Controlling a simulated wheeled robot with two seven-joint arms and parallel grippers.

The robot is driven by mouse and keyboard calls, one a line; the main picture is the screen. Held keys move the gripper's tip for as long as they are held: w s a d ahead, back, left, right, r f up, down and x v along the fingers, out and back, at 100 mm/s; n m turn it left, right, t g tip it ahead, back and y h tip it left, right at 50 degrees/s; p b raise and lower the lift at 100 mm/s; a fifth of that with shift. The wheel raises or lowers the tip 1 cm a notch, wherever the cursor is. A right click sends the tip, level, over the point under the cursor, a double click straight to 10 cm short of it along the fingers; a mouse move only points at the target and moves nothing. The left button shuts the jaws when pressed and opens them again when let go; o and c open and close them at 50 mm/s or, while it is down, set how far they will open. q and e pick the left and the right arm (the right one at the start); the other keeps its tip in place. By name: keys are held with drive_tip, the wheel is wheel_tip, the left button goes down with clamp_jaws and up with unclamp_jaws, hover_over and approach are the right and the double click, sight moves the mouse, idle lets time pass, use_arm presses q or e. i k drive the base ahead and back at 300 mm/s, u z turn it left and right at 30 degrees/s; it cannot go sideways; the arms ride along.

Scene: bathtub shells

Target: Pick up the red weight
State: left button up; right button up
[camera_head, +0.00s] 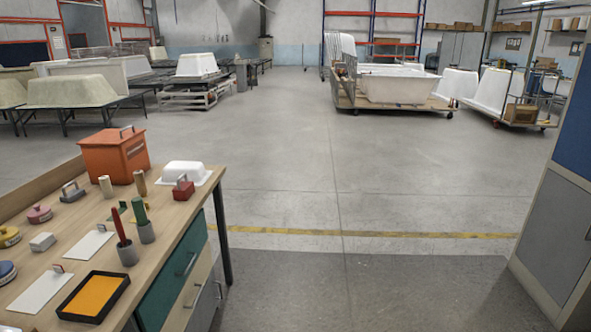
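The red weight (183,190) is a small red block with a metal handle on top. It sits upright on the wooden workbench (190,215), near the bench's right edge. It stands just in front of a small white tub shell (185,171) and partly overlaps it in the picture. Neither of my grippers is in view, and nothing is seen holding the weight.
An orange box (115,157) stands at the back of the bench. Grey cups with red (120,226) and green (139,211) handles, wooden cylinders, trowels, and an orange-filled black tray (94,296) crowd the top. Open floor (380,200) lies right; a grey cabinet (560,220) stands far right.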

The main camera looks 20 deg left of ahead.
sight(183, 190)
drive_tip(key=u, duration=0.05)
drive_tip(key=i, duration=2.15)
drive_tip(key=u, duration=1.75)
drive_tip(key=i, duration=1.05)
drive_tip(key=u, duration=1)
